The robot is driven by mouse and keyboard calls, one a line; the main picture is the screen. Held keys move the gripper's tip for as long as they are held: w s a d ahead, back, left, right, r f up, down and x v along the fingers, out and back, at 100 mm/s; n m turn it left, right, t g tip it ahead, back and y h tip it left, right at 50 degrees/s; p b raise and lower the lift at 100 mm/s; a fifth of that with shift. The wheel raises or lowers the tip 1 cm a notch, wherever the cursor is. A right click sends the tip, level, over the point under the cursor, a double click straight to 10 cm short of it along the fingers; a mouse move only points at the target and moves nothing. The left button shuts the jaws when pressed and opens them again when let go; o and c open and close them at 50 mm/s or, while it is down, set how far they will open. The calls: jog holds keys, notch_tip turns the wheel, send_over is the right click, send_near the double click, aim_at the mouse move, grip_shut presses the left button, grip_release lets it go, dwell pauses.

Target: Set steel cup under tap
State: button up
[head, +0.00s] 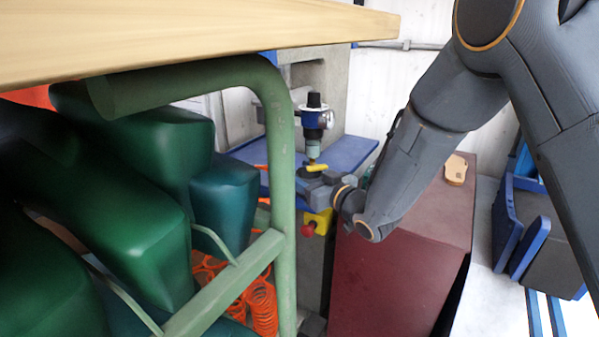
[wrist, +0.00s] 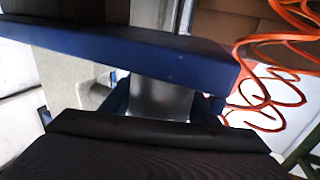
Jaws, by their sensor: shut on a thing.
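My gripper (wrist: 162,104) is shut on the steel cup (wrist: 160,94), a smooth silver cylinder between two dark blue fingers in the wrist view. A blue slab edge (wrist: 130,50) crosses in front and hides part of the cup. In the head view my gripper (head: 316,184) is at the end of my arm, by the blue bench top. I cannot make out the cup there. A yellow lever (head: 317,168), perhaps the tap handle, shows just above the gripper, below a blue and black regulator (head: 313,118). The tap's spout is not clear.
A green metal frame (head: 283,190) and green lasts (head: 110,190) fill the left. A wooden top (head: 200,35) overhangs. A maroon cabinet (head: 400,255) with a tan block (head: 456,169) stands right. A yellow box (head: 320,221) with a red button and orange coils (wrist: 265,85) are near.

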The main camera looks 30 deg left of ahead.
jog(key=o, duration=1.1)
jog(key=shift+p+v, duration=0.9)
jog(key=shift+v, duration=4.6)
jog(key=shift+f, duration=0.1)
